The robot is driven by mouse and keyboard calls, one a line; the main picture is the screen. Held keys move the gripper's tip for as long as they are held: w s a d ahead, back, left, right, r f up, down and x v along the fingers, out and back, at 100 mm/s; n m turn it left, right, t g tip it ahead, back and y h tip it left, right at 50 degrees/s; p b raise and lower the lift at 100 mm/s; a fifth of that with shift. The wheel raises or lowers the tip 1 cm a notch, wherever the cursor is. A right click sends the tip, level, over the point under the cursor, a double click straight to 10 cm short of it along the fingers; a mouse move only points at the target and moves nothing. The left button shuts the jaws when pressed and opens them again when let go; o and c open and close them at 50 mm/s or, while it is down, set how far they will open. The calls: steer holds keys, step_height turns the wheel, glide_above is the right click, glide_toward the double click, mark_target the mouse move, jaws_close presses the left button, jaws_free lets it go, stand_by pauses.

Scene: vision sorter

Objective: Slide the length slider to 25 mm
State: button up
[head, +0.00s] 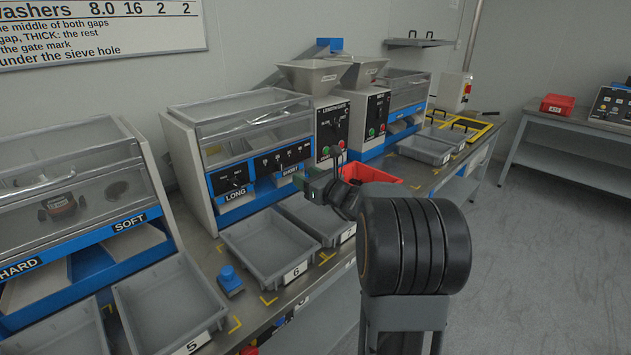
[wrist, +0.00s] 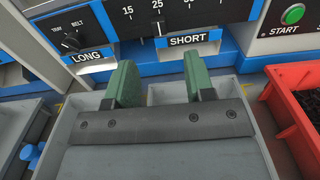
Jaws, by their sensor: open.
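The length slider (wrist: 158,24) is a small dark knob on the blue and black panel at the top of the wrist view. It stands close beside the 25 numeral, between the 15 and the 35; its exact reading is too small to tell. The panel (head: 266,167) of the LONG/SHORT sorter shows in the head view, where the slider cannot be made out. My gripper (wrist: 160,82) is open, its two green fingers apart and empty below the panel, with the slider above the gap between them. In the head view my gripper (head: 316,184) is in front of the SHORT label.
A TRAY/BELT knob (wrist: 73,19) sits left of the scale. A green START button (wrist: 293,14) is at the right. Grey bins (head: 268,277) stand below the panel. A red bin (wrist: 283,92) with dark contents is at the right.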

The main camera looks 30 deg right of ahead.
steer(key=shift+v, duration=1.85)
steer(key=s+a+r+n+g+y+p, duration=0.2)
steer(key=s+a+r+n+g+p, duration=0.3)
steer(key=a+n, duration=0.35)
steer(key=s+a+r+n+g+y+p, duration=0.1)
steer(key=s+a+r+n+g+p, duration=0.3)
steer(key=a+n+p, duration=0.45)
steer(key=s+r+n+g+h+p, duration=0.2)
steer(key=s+n+h+p, duration=0.2)
steer(key=s+n, duration=0.3)
steer(key=s+r+n+g+h+p, duration=0.2)
steer(key=s+n+p, duration=0.4)
steer(key=n, duration=0.3)
steer(key=shift+s+d+r+g+h+p, duration=0.4)
steer(key=shift+s+h, duration=0.2)
steer(key=shift+h, duration=0.4)
